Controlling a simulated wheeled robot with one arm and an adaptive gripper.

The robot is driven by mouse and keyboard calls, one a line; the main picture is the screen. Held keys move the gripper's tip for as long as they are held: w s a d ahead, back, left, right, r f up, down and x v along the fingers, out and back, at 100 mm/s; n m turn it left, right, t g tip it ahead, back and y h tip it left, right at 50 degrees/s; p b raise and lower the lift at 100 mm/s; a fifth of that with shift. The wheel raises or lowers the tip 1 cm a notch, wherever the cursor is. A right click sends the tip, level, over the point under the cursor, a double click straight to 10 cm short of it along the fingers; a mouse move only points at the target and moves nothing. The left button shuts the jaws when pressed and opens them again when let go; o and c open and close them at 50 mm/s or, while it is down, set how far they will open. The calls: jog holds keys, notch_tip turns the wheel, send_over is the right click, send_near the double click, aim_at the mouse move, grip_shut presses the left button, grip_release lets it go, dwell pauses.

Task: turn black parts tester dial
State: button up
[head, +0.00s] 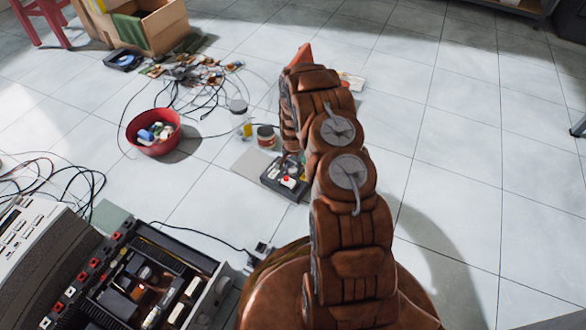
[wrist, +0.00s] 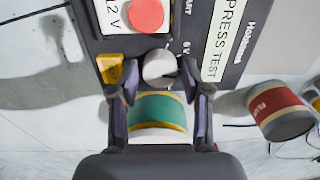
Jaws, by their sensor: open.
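The black parts tester (wrist: 185,30) lies under my gripper in the wrist view, with a round red button (wrist: 146,14) and printed labels including "12 V" and "PRESS TEST". Its pale grey round dial (wrist: 160,68) sits near the tester's edge. My gripper (wrist: 160,82) is open, with one dark finger on each side of the dial; whether either finger touches it I cannot tell. In the head view the tester (head: 270,182) stands on the floor left of my arm, which partly covers it. My gripper is hidden there behind my arm.
A green-banded can (wrist: 158,112) shows between my fingers, beyond the tester's edge. A red-labelled can (wrist: 275,112) is at the right. A yellow piece (wrist: 110,68) is beside the dial. A red bowl (head: 153,132), cables and open electronics (head: 140,285) lie left; floor at right is clear.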

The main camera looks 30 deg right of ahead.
jog(key=c, duration=0.8)
jog(key=shift+r+m+p, duration=0.2)
jog(key=shift+m+p, duration=0.6)
jog(key=shift+p, duration=0.05)
jog(key=shift+c, duration=0.3)
jog(key=shift+s+f+m+p, duration=0.1)
jog(key=shift+f+m+p, duration=0.1)
jog(key=shift+m+p, duration=0.25)
jog(key=o, duration=0.9)
jog(key=shift+c, duration=0.2)
jog(key=shift+r, duration=0.1)
